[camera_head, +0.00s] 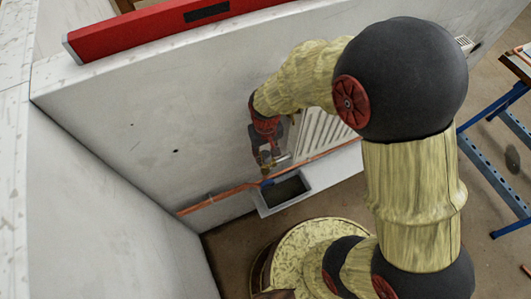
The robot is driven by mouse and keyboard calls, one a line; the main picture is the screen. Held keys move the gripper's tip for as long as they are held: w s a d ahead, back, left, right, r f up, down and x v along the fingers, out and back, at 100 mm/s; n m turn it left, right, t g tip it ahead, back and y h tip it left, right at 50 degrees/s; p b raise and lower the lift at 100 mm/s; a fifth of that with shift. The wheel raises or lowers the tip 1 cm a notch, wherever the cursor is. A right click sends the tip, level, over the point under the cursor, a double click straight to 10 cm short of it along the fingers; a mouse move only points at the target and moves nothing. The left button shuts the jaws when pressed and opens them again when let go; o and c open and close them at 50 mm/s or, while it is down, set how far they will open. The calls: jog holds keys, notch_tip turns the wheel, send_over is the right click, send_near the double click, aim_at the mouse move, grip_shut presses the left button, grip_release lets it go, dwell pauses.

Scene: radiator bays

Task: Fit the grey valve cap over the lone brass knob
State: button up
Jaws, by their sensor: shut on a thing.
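My gripper (266,158) hangs low by the white wall, just left of the radiator, with its fingers pointing down. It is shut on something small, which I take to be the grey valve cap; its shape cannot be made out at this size. A brass-coloured bit shows at the fingertips, but I cannot tell whether it is the lone brass knob. Whether cap and knob touch is hidden by the gripper and the distance.
A white ribbed radiator (321,133) is partly behind my arm. A copper pipe (215,199) runs along the wall's foot. A grey box with a dark inside (262,208) stands below the gripper. A red spirit level (150,27) lies on the wall top. A blue-legged bench (491,170) is at right.

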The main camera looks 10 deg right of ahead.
jog(key=shift+f+b, duration=0.65)
jog(key=shift+f, duration=0.75)
dwell(1.1)
jog(key=o, duration=0.8)
jog(key=shift+o, duration=0.5)
jog(key=o, duration=0.4)
jog(key=shift+r, duration=0.15)
jog(key=shift+r+p, duration=1.9)
jog(key=shift+r, duration=0.4)
